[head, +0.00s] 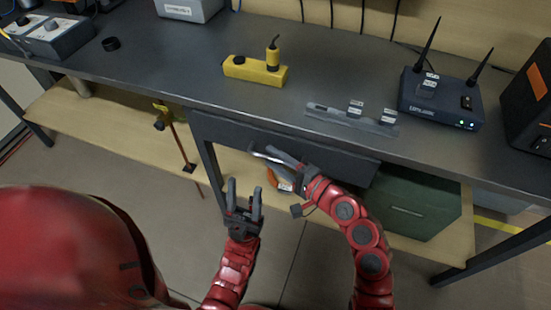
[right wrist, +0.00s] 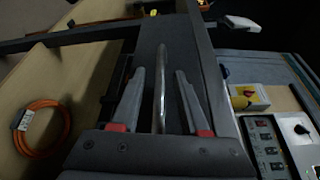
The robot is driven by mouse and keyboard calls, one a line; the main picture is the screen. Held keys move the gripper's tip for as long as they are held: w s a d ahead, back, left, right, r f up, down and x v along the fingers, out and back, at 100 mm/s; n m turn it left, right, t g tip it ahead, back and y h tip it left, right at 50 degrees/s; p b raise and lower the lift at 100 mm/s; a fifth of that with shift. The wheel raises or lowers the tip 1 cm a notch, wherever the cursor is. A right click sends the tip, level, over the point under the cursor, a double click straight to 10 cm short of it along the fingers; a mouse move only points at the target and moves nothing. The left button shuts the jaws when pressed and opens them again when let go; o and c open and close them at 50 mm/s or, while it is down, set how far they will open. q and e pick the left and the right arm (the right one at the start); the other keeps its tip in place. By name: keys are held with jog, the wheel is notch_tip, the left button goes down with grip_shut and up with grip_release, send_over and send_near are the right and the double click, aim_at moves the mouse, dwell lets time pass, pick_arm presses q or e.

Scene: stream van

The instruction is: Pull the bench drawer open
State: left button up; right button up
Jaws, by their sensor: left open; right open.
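The bench drawer's dark grey front (head: 232,133) sits under the bench top, and I see no clear gap above it. In the right wrist view, its slim metal bar handle (right wrist: 161,85) runs between the fingers of my right gripper (right wrist: 160,100). The fingers stand open on both sides of the bar, with a gap on each side. In the head view, my right gripper (head: 276,156) is at the drawer front and partly covers the handle. My left gripper (head: 244,190) is open and empty, in front of and below the drawer.
The bench top (head: 190,60) holds a yellow block (head: 255,69), a grey strip (head: 345,118) and a black router (head: 440,98). On the lower shelf are a green box (head: 412,205) and an orange cable coil (right wrist: 40,128). A clamp (head: 175,135) hangs left of the drawer.

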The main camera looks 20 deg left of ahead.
jog(key=shift+c, duration=0.2)
grip_shut()
dwell(1.2)
